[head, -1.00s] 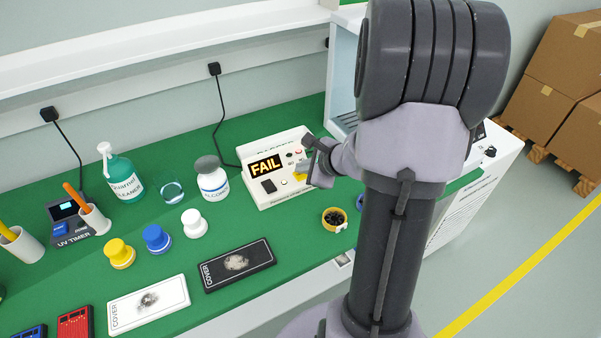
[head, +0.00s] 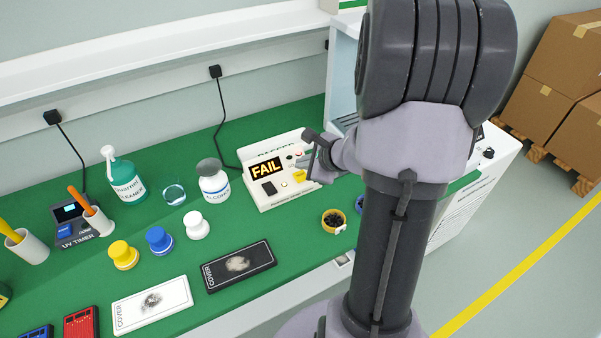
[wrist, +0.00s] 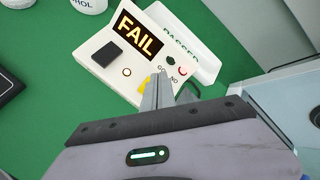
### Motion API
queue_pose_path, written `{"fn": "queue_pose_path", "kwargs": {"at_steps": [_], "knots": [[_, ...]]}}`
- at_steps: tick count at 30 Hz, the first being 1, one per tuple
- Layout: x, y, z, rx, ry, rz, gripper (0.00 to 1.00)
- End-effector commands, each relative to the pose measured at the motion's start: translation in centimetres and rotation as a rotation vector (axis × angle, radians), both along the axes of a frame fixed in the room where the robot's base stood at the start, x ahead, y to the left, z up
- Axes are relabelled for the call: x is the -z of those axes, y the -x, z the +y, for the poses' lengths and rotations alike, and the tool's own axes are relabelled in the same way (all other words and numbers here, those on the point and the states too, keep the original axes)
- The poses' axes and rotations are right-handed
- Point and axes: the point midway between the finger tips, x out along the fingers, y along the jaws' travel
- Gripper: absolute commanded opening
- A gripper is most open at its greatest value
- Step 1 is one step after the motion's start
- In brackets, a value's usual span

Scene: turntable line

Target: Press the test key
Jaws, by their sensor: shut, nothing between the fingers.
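The white tester (head: 283,203) stands on the green bench, its display (head: 266,168) reading FAIL. In the wrist view its panel (wrist: 117,83) carries the FAIL display (wrist: 139,36), a black square pad (wrist: 106,54), a small ring (wrist: 127,72), a dark green button (wrist: 170,60) and a red button (wrist: 183,70). A yellow part (wrist: 144,86) is partly hidden by my fingers. I cannot read which part is marked as the test key. My gripper (wrist: 161,82) is shut and empty over the panel's near right part. I cannot tell whether it touches.
A tray marked PASSED (wrist: 190,45) lies behind the tester. The alcohol bottle (head: 214,187) stands left of it. A small dark cup (head: 333,220) with a yellow rim is in front. A white cabinet stands right. Cover plates (head: 240,266) lie near the front edge.

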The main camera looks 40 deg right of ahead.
Motion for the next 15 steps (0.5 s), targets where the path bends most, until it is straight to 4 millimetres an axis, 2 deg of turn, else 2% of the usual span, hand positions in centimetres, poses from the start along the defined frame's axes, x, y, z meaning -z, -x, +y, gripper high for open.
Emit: {"fn": "queue_pose_path", "kwargs": {"at_steps": [1,9,15], "knots": [[-0.9,0.0,0.0,0.000,0.001,-0.001,0.00],[-3.7,0.0,0.0,0.000,0.001,-0.001,0.00],[-4.3,0.0,0.0,-0.001,0.001,0.000,0.00]]}}
